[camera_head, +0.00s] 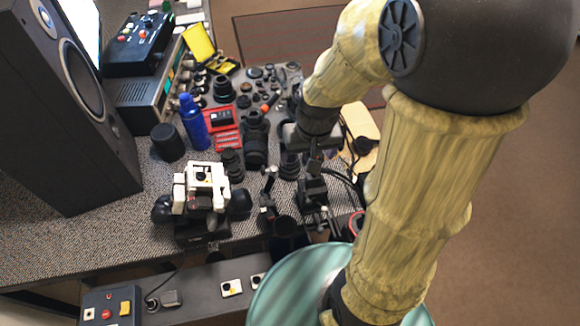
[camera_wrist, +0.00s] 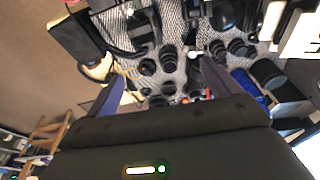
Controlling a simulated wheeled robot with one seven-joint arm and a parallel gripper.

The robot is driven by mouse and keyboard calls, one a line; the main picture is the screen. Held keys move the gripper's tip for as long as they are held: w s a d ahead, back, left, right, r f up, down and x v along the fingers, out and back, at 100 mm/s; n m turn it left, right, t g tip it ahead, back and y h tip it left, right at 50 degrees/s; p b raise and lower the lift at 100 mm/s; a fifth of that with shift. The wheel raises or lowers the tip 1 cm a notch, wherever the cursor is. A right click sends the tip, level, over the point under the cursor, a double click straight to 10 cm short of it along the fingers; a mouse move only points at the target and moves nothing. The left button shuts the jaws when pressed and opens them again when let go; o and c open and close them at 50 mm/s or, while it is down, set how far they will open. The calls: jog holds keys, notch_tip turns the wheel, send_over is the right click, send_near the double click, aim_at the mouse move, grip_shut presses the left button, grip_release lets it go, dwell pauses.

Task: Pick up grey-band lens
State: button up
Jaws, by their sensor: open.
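Several black lenses stand on the speckled table. One lens (camera_head: 289,166) is just below my gripper (camera_head: 302,150) in the head view, partly covered by it. A large lens (camera_head: 256,142) and a smaller lens (camera_head: 232,165) stand to its left. In the wrist view, my gripper (camera_wrist: 160,80) has its two fingers wide apart with nothing held. An upright dark lens (camera_wrist: 169,60) shows between and beyond the fingers. More lenses, such as one lens (camera_wrist: 218,50), show to the right. At this size I cannot tell which lens carries the grey band.
A blue bottle (camera_head: 194,122), a red box (camera_head: 220,120) and a black cylinder (camera_head: 167,142) stand left of the lenses. A white and black device (camera_head: 203,188) is at the front. A large speaker (camera_head: 75,110) is at far left. Black stands (camera_head: 313,190) crowd the front right.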

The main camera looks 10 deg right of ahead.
aim_at(290, 157)
jog(key=w+f+m+g+b, duration=0.1)
jog(key=w+f, duration=0.3)
jog(key=w, duration=0.4)
jog(key=w+f+m+g+b, duration=0.1)
jog(key=w+f+b, duration=0.3)
jog(key=w, duration=0.4)
jog(key=shift+w+m, duration=0.35)
jog(key=shift+m, duration=0.35)
notch_tip(290, 157, down, 12)
jog(key=shift+f, duration=0.1)
jog(key=shift+f, duration=2.55)
jog(key=shift+s, duration=0.1)
